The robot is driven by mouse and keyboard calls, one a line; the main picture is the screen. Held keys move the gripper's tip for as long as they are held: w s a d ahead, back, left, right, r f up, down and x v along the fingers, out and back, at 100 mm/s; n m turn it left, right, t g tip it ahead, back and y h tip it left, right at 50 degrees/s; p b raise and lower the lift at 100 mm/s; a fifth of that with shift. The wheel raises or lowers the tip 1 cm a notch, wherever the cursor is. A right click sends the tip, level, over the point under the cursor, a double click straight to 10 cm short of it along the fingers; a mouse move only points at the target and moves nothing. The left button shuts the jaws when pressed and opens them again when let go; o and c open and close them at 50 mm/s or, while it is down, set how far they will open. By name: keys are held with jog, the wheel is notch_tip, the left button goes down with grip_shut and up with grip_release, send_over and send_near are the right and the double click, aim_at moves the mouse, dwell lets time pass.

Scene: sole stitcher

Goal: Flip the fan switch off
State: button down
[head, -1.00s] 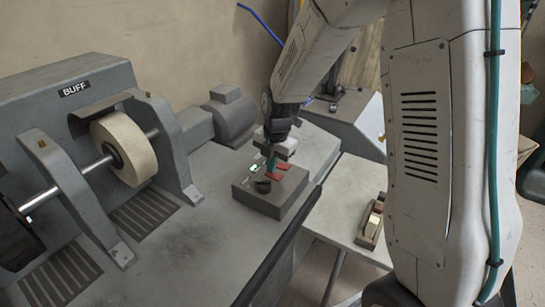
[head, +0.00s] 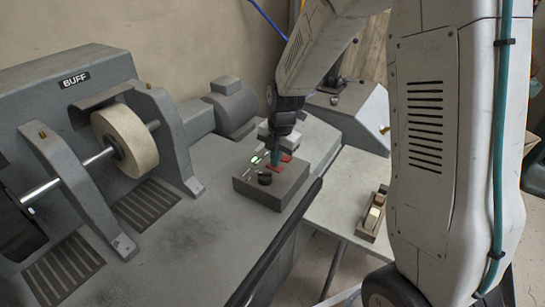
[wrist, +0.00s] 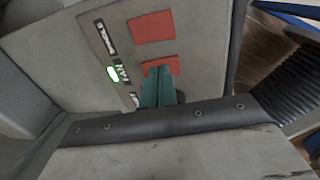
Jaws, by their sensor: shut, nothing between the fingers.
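The grey control box (head: 268,194) stands on the machine bench and bears red switch plates. In the wrist view, the fan switch (wrist: 175,65) is the red plate beside the FAN label (wrist: 122,71). A green lamp (wrist: 112,73) next to that label is lit. My gripper (wrist: 160,72) has teal fingers, shut and empty, with their tips over the fan switch, hiding part of it. I cannot tell whether they touch it. In the head view, my gripper (head: 276,160) points down at the box.
Another red switch plate (wrist: 152,26) lies above the fan switch in the wrist view. The buffing wheel (head: 125,142) stands to the left. A side table (head: 335,215) with a small tray is at right.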

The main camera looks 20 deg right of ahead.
aim_at(281, 169)
jog(key=shift+s+d, duration=0.15)
jog(key=shift+r, duration=0.1)
notch_tip(281, 169, up, 14)
jog(key=s, duration=0.1)
jog(key=shift+s+d, duration=0.15)
jog(key=shift+d, duration=0.3)
jog(key=s+r+m, duration=0.2)
jog(key=s+m, duration=1)
jog(key=s, duration=0.2)
jog(key=s+r+m, duration=0.3)
jog(key=s+m, duration=1)
jog(key=s, duration=0.1)
jog(key=shift+s+r+h, duration=0.2)
jog(key=shift+r+h, duration=0.1)
jog(key=shift+h, duration=0.1)
